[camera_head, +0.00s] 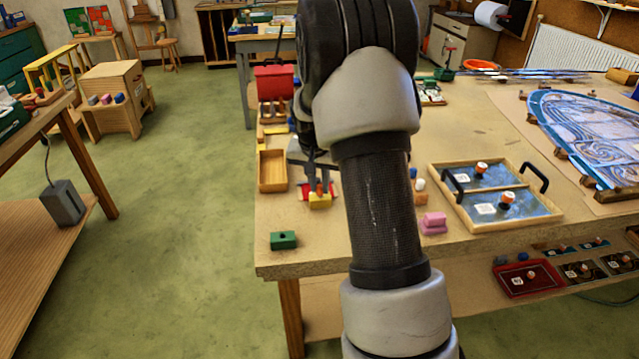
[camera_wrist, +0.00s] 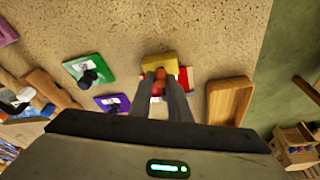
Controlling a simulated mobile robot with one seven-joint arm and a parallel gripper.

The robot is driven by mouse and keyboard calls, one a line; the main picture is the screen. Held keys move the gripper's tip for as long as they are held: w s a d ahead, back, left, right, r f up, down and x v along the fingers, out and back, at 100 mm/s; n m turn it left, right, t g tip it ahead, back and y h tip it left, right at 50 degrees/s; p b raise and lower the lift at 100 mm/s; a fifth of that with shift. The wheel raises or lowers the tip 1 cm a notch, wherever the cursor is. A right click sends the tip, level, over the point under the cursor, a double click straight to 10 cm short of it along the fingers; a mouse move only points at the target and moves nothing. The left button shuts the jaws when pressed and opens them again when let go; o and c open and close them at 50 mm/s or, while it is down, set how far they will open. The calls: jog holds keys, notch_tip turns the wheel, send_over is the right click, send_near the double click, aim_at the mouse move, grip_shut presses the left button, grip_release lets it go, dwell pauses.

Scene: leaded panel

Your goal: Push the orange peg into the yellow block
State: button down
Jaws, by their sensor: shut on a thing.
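The yellow block (camera_head: 320,201) sits on the table near its left edge, and it also shows in the wrist view (camera_wrist: 158,65). The orange peg (camera_head: 319,188) stands at the top of the block, and it shows between my fingertips in the wrist view (camera_wrist: 160,76). My gripper (camera_head: 319,185) is shut on the orange peg, right above the yellow block. A red piece (camera_wrist: 183,78) lies under or beside the block. I cannot tell how deep the peg sits in the block.
A shallow wooden tray (camera_head: 272,187) lies just left of the block. A green block (camera_head: 283,240) stands near the table's front-left corner. A pink block (camera_head: 433,223) and a wooden-framed tray (camera_head: 467,226) with black handles are to the right. My arm covers the middle of the table.

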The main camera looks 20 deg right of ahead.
jog(key=shift+f, duration=0.45)
jog(key=c, duration=1.6)
grip_release()
jog(key=v, duration=1.7)
jog(key=shift+s+a+r, duration=0.15)
jog(key=shift+r, duration=0.05)
